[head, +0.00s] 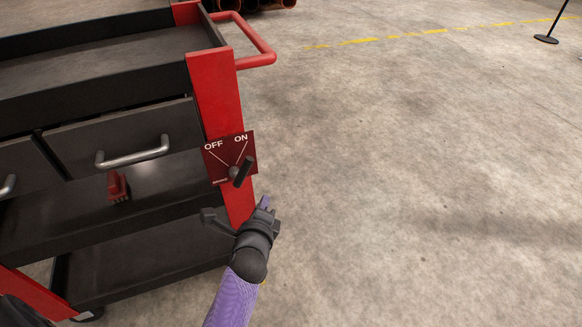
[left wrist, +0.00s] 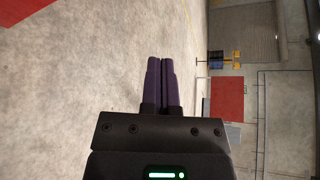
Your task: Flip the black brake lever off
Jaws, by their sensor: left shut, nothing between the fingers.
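The black brake lever (head: 243,171) sits on a dark red plate (head: 216,162) marked OFF and ON, fixed to the red corner post of a cart. The lever leans up and to the right, on the ON side. My left gripper (head: 265,203) is just below and to the right of the lever, apart from it in the head view. In the left wrist view its two purple fingers (left wrist: 160,84) are together with nothing between them. The lever does not show in the left wrist view. My right gripper is not in view.
The black and red cart (head: 218,95) fills the left side, with a red push handle (head: 262,48) at its top and silver drawer handles (head: 133,153). A small red object (head: 118,187) is on its shelf. Open concrete floor lies to the right.

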